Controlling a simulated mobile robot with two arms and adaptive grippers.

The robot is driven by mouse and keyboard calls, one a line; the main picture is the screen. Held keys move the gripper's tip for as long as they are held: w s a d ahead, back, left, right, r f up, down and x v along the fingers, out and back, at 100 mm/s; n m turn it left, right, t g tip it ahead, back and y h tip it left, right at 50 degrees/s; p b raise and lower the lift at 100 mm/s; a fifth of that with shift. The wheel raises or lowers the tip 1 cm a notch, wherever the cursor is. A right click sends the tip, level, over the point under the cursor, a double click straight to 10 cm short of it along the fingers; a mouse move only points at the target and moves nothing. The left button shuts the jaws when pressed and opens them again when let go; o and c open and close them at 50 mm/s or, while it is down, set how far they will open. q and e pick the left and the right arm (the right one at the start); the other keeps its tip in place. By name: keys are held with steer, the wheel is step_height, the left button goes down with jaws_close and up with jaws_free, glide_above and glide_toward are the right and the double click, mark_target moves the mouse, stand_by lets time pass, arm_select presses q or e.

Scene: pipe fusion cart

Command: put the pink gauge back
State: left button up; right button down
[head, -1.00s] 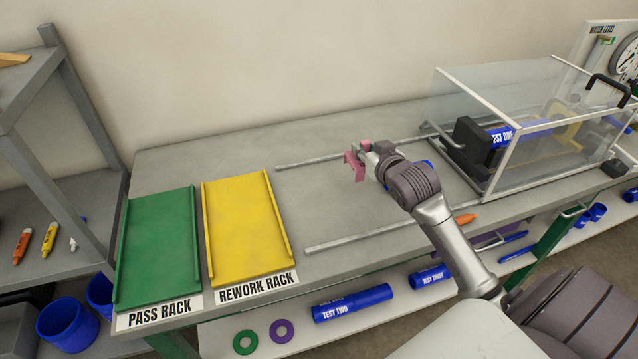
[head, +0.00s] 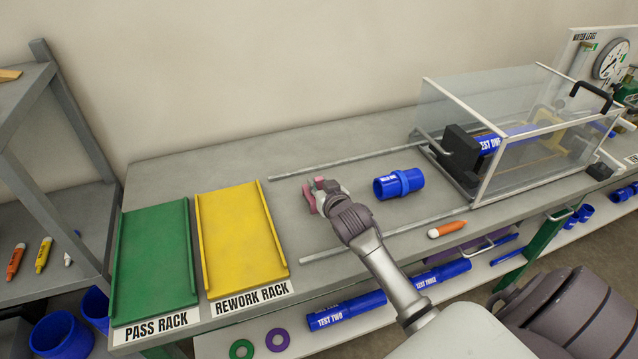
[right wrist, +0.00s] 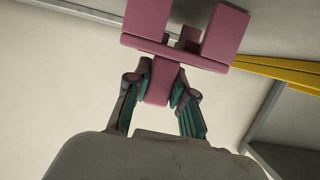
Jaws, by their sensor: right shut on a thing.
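The pink gauge (right wrist: 185,40) is a blocky piece with a crossbar and two square lugs. My right gripper (right wrist: 160,95) is shut on its stem in the right wrist view. In the head view the pink gauge (head: 309,198) shows at the tip of my right gripper (head: 322,190), over the grey bench between the two rails, right of the yellow rework rack. I cannot tell whether it touches the bench. My left gripper is not in view.
A blue pipe coupling (head: 398,184) lies on the bench (head: 200,165) right of my gripper. An orange marker (head: 447,229) lies near the front edge. The clear test box (head: 520,115) stands right. The green pass rack (head: 157,255) and yellow rework rack (head: 240,240) are empty.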

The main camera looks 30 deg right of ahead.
steer(key=shift+f, duration=0.1)
steer(key=c, duration=1)
jaws_free()
steer(key=shift+s, duration=0.15)
steer(key=b+v, duration=0.1)
steer(key=v, duration=1)
steer(key=shift+s+a+r, duration=0.2)
steer(key=shift+s+r, duration=0.05)
steer(key=shift+s, duration=0.1)
